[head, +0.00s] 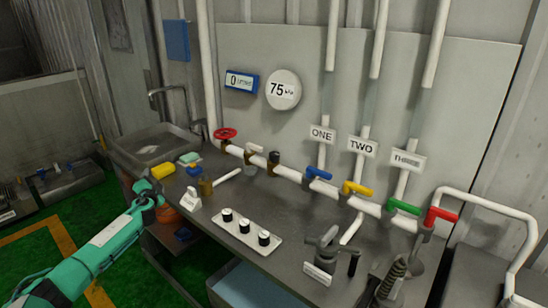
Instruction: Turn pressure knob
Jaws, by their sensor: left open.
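My left gripper (152,190) is at the left, at the end of a teal arm, near the front left edge of the grey worktop. It is open and I see nothing between its fingers. A white panel with several black-and-white knobs (246,231) lies on the front of the worktop, to the right of the gripper. A small white labelled piece (190,200) stands closer to the gripper. I cannot read which knob is for pressure. A round display (283,89) on the back wall reads 75 with a small unit. My right gripper is not in view.
A white pipe carries a red wheel (225,133) and blue, yellow, green and red valve handles. A sink (150,150), a yellow sponge (163,170) and small bottles stand at the left. A grey tap-like fitting (323,255) stands at the front right.

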